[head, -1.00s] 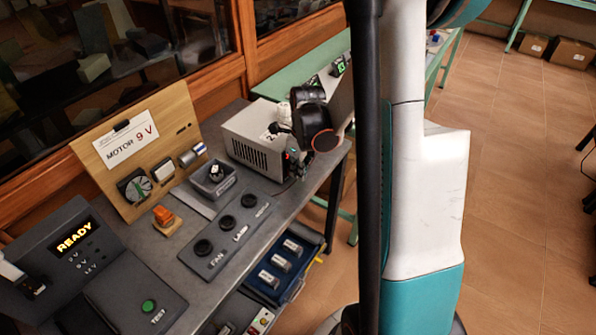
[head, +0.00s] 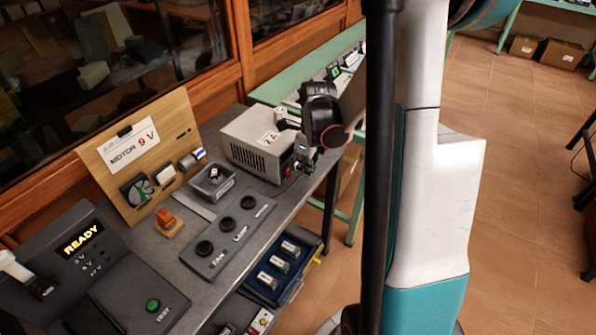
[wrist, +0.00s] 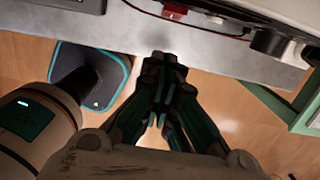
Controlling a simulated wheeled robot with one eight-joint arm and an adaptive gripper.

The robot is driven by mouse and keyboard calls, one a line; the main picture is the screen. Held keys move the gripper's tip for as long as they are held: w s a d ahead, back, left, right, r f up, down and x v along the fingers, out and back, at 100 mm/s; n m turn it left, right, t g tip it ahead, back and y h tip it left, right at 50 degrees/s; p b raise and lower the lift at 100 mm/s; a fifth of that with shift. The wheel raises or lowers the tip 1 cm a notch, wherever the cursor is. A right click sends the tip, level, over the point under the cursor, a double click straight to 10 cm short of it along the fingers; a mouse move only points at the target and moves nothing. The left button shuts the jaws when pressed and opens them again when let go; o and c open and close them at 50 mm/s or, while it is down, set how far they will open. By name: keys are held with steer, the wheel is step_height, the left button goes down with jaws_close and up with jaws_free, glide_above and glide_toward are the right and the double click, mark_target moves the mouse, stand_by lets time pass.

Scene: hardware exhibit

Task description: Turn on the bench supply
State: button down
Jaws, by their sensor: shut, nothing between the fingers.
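The bench supply is a light grey box (head: 252,143) with vent slots and a white label, standing at the right end of the bench. A small red part (head: 287,171) shows at its right end; whether it is the switch is too small to tell. My gripper (head: 301,168) is just right of that end, apart from it as far as I can see, and partly covered by my wrist. In the wrist view my gripper (wrist: 163,62) is shut and empty, its tips by the bench edge. A red part (wrist: 175,11) and cable lie beyond the tips.
On the grey bench (head: 205,262) are a READY console (head: 84,240), a wooden motor board (head: 112,172), a knob panel (head: 228,236) and a small tray (head: 212,184). A blue bin (head: 286,264) sits below. A green table (head: 268,92) stands behind.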

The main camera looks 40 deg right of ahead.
step_height(320, 180, up, 9)
steer(key=w+p, duration=0.1)
steer(key=p, duration=0.1)
steer(key=shift+w+a+f+p, duration=0.15)
steer(key=shift+p, duration=0.2)
